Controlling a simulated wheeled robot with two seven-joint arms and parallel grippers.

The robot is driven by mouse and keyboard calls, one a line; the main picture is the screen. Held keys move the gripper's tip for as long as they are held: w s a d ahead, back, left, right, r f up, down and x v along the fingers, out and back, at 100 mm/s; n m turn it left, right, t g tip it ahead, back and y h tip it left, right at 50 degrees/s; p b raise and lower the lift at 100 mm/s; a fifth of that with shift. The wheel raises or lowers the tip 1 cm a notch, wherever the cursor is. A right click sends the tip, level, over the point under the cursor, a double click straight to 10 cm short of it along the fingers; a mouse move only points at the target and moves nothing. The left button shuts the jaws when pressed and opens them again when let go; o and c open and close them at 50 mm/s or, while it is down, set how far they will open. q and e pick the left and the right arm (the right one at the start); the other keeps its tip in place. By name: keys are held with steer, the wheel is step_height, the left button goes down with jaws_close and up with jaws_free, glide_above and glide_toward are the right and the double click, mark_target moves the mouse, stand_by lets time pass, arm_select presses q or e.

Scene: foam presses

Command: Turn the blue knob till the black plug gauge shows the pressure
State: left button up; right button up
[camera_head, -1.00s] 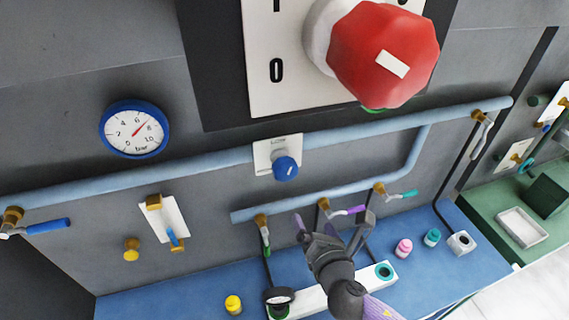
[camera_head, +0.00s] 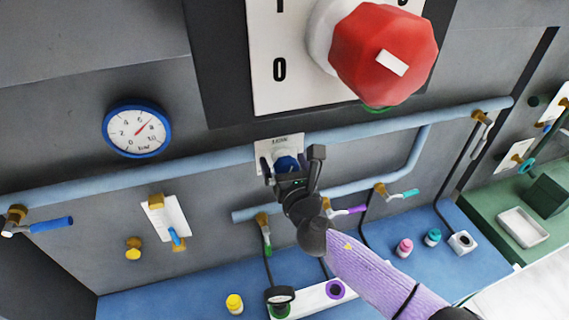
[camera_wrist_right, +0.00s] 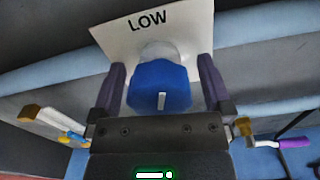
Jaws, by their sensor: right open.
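In the right wrist view, the knob (camera_wrist_right: 160,88) shows a white mark pointing down, under the word LOW. My right gripper (camera_head: 291,163) is open, its fingers on either side of the knob. In the wrist view, gaps show between the knob and the fingers (camera_wrist_right: 162,78). A small black gauge (camera_head: 280,295) stands over the green-ringed end of the white strip on the blue bench; its face is too small to read. My left gripper is out of view.
A blue-rimmed bar gauge (camera_head: 137,129) hangs at left, its needle between 6 and 8. A large red knob (camera_head: 384,55) juts out above. Below are a lower pipe and valves with green, purple (camera_head: 350,210) and teal handles. Small coloured plugs stand on the bench (camera_head: 395,218).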

steer(key=c, duration=1.2)
